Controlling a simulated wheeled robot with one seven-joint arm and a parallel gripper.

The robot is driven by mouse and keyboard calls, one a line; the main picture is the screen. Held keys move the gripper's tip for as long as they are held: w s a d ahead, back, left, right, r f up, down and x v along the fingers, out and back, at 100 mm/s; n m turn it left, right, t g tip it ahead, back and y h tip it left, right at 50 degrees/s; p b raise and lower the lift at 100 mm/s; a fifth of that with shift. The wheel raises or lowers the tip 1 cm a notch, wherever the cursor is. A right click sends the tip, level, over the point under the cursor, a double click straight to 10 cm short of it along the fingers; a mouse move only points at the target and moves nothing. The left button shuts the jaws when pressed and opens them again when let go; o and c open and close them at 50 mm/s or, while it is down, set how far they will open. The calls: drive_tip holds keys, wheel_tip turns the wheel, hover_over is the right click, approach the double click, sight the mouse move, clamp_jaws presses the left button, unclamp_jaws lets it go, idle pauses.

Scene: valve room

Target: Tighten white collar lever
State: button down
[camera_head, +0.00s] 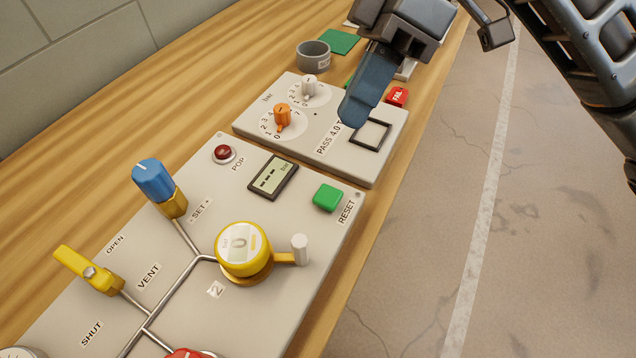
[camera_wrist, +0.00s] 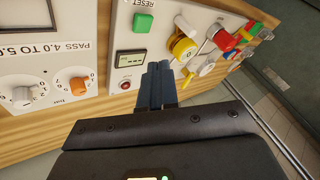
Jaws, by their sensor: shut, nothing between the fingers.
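A round yellow valve (camera_head: 243,252) with a white marked top has a side lever ending in an upright white grip (camera_head: 300,249). It also shows in the wrist view as a yellow valve (camera_wrist: 183,47). I cannot make out a separate white collar on any lever. A yellow vent lever (camera_head: 88,270) sits to the left. My gripper (camera_head: 357,112) is shut and empty, above the pass panel, apart from the yellow valve. In the wrist view my gripper's fingers (camera_wrist: 158,68) lie together in front of the panel and hide part of it.
A blue knob (camera_head: 152,180), green reset button (camera_head: 328,197), red pop button (camera_head: 224,154) and small display (camera_head: 273,177) share the panel. A white panel with an orange knob (camera_head: 282,117) and a grey cup (camera_head: 313,54) lie beyond. The floor at right is clear.

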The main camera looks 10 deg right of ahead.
drive_tip(key=x, duration=0.9)
drive_tip(key=shift+s+a+f, duration=0.1)
drive_tip(key=shift+a+f, duration=0.05)
drive_tip(key=shift+f, duration=0.1)
drive_tip(key=s, duration=0.1)
drive_tip(key=s+a, duration=0.1)
drive_tip(key=s, duration=0.1)
drive_tip(key=shift+p, duration=0.4)
drive_tip(key=shift+s+a+f, duration=0.1)
drive_tip(key=shift+s+a, duration=0.1)
drive_tip(key=shift+s, duration=0.25)
